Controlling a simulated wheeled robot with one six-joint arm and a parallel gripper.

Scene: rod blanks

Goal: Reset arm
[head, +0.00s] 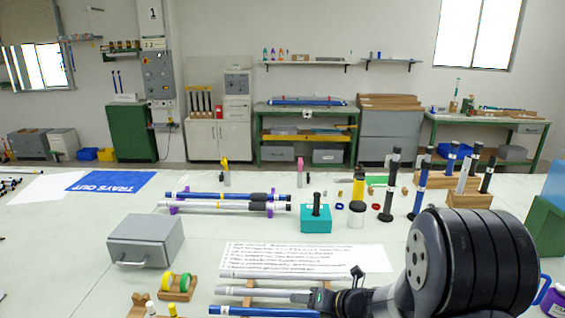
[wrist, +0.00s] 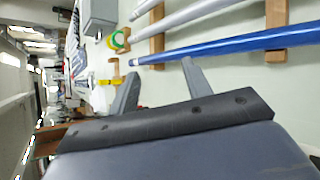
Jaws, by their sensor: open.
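My gripper (wrist: 158,84) is open, its two fingers apart with nothing between them in the wrist view. In the head view my gripper (head: 304,298) is low at the bottom, near the front rods, partly hidden by my own dark arm. A blue rod (wrist: 230,45) lies just beyond the fingertips in the wrist view, apart from them as far as I can tell. Two grey rods (wrist: 185,18) lie behind it on wooden supports (wrist: 276,14). The head view also shows the blue rod (head: 262,312) and a grey rod (head: 262,291).
A grey box (head: 146,241) and a wooden holder with green and yellow rings (head: 177,287) stand at left. A printed sheet (head: 305,257) lies behind the rods. Upright rods, a teal block (head: 316,219) and a white-bodied jar (head: 356,215) stand farther back.

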